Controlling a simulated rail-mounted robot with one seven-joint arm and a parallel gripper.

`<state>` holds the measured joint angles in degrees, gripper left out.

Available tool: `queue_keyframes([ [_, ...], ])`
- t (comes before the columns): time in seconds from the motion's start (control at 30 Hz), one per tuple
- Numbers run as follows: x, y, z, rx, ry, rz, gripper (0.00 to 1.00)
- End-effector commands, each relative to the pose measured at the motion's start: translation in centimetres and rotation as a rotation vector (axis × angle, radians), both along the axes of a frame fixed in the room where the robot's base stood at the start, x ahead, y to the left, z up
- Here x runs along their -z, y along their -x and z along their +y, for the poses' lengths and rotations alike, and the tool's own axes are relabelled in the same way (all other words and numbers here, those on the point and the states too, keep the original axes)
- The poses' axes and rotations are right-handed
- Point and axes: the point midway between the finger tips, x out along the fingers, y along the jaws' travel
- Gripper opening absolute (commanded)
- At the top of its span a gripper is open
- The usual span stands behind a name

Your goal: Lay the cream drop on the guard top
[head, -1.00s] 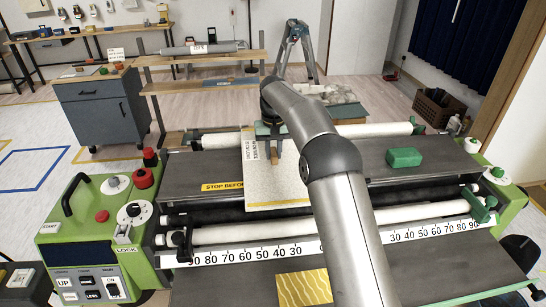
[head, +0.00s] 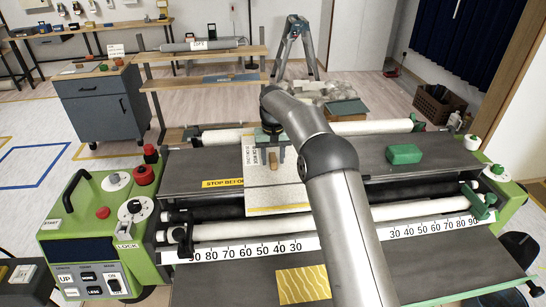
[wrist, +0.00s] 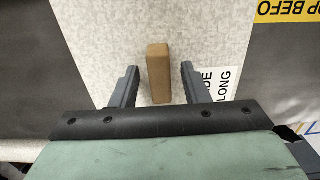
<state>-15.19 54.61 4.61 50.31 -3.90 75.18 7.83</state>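The cream drop (head: 285,197) is a speckled cream sheet with a yellow band at its front edge. It lies over the dark guard top (head: 205,172), left of my forearm. A small wooden block (head: 273,170) stands on the sheet and also shows in the wrist view (wrist: 158,75). My gripper (head: 272,156) is over the sheet. In the wrist view, its fingers (wrist: 160,68) are apart on either side of the block, with a gap on each side. A printed label on the sheet is partly hidden by the right finger. My arm hides part of the guard top.
A green block (head: 404,154) sits on the right part of the guard top. White rollers (head: 235,231) and a number scale (head: 245,250) run in front. A green control box (head: 95,235) stands at left. A yellow patterned piece (head: 303,286) lies on the front table.

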Motion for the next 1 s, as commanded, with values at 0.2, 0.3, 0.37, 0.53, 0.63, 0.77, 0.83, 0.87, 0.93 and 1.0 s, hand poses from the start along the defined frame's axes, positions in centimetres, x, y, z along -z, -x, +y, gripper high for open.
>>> queue_keyframes([
  [0.2,-1.2,0.0,0.0,0.000,0.000,-0.001,0.42],
  [0.3,-2.9,-0.1,0.0,0.000,-0.001,-0.004,0.42],
  [0.37,-4.2,-0.1,0.0,0.000,-0.001,-0.004,0.42],
  [0.53,-8.1,-0.1,0.0,0.000,-0.001,-0.004,0.42],
  [0.63,-9.9,-0.1,0.0,0.000,0.000,-0.002,0.42],
  [0.77,-11.6,-0.1,0.0,0.000,0.000,-0.001,0.42],
  [0.83,-12.1,-0.1,0.0,0.000,0.000,-0.001,0.42],
  [0.87,-12.2,-0.1,0.0,0.000,0.000,-0.001,0.42],
  [0.93,-12.4,0.0,0.0,0.000,0.000,0.000,0.42],
  [1.0,-12.4,0.0,0.0,0.000,0.000,0.000,0.42],
])
